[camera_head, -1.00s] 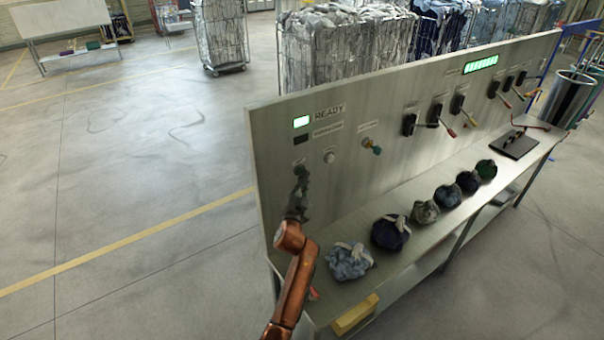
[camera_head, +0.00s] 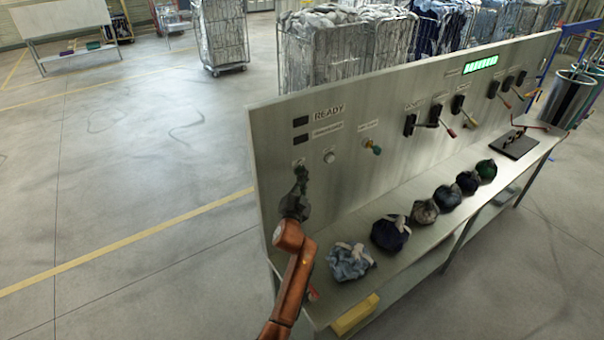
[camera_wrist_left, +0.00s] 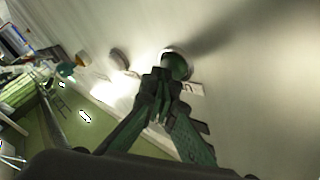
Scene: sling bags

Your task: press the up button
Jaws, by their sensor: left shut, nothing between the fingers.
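The up button (camera_wrist_left: 178,63) is a round, dark green knob on the grey panel in the left wrist view, beside a small white label (camera_wrist_left: 193,88). My left gripper (camera_wrist_left: 163,78) is shut and empty, its fingertips at the button and overlapping its lower edge; they look in contact, but how far the button is pushed in cannot be seen. In the head view my left gripper (camera_head: 301,176) is against the panel's left part and hides the button. My right gripper is not in view.
The upright panel (camera_head: 390,105) carries a dark READY lamp (camera_head: 300,121), a white round button (camera_head: 329,157), a teal-tipped switch (camera_head: 372,147) and several levers. Several cloth bundles, including a light blue one (camera_head: 350,262), lie on the shelf below. Open floor lies left.

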